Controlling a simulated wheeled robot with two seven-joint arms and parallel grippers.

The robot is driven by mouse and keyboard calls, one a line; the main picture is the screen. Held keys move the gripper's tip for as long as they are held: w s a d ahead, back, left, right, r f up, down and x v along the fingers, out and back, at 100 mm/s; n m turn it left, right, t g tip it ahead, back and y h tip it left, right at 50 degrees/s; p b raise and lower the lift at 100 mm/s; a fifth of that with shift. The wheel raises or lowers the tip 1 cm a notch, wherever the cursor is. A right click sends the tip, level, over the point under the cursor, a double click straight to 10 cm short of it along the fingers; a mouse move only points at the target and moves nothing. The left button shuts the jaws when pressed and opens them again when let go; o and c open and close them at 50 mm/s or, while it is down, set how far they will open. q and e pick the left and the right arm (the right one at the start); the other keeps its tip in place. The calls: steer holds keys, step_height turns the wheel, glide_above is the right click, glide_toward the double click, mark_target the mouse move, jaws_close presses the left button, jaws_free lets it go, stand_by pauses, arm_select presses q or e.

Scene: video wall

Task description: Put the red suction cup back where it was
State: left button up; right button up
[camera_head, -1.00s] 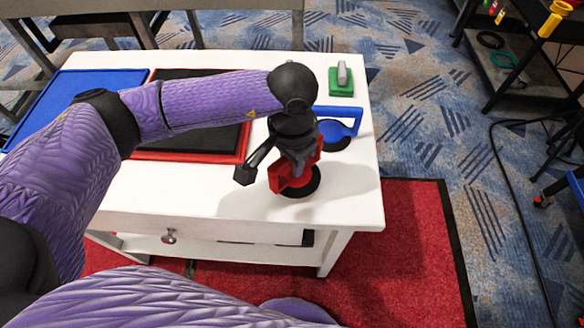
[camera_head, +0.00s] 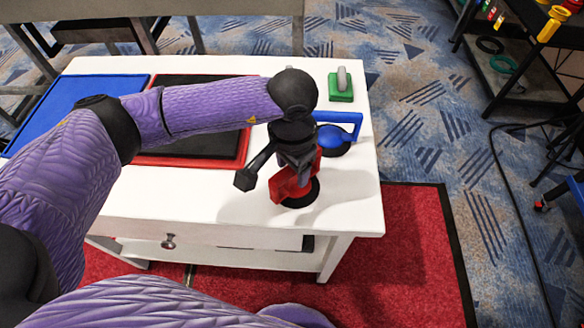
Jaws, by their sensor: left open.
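The red suction cup (camera_head: 284,188) stands on the white table top near its front right corner, with its black round base (camera_head: 302,196) on the surface. My left gripper (camera_head: 296,166) is open and reaches down from above at the red suction cup's handle. One dark finger part sticks out to the left of it. The gripper hides part of the handle, so I cannot tell whether the fingers touch it. My right gripper is not in view.
A blue suction cup (camera_head: 336,137) stands just behind the red one. A green block with a grey handle (camera_head: 341,86) is at the back right. A blue tray (camera_head: 64,98) and a red-framed black tray (camera_head: 212,147) lie at left and middle.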

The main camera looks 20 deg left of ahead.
arm_select(q)
step_height(320, 180, up, 9)
steer(key=shift+r+p, duration=0.15)
steer(key=shift+p, duration=0.85)
steer(key=shift+r, duration=0.5)
